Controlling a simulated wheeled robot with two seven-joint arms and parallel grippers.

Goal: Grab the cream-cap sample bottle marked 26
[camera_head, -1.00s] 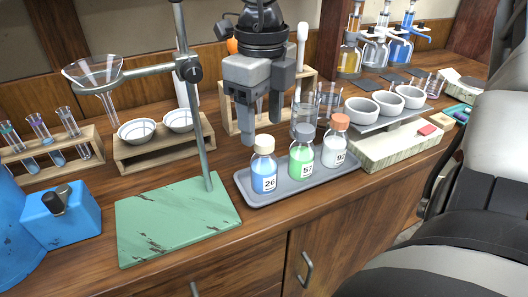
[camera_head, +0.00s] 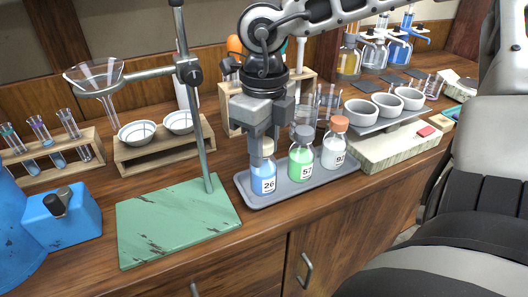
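The cream-cap bottle marked 26 (camera_head: 263,184) holds blue liquid and stands upright at the left end of the grey tray (camera_head: 294,193). My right gripper (camera_head: 265,152) points down at this bottle from above, with its fingers at cap height. The fingers partly hide the cream cap and neck. Whether they touch or grip the cap cannot be told. A green bottle marked 57 (camera_head: 300,164) with a grey cap stands just to the right. A clear bottle marked 92 (camera_head: 334,152) with an orange cap stands at the tray's right end. My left gripper is not in view.
A stand with a green base (camera_head: 175,222) and upright rod (camera_head: 197,135) is close on the left, its clamp holding a glass funnel (camera_head: 95,78). A wooden rack with white bowls (camera_head: 162,148) is behind it. White bowls (camera_head: 361,110) stand at the right.

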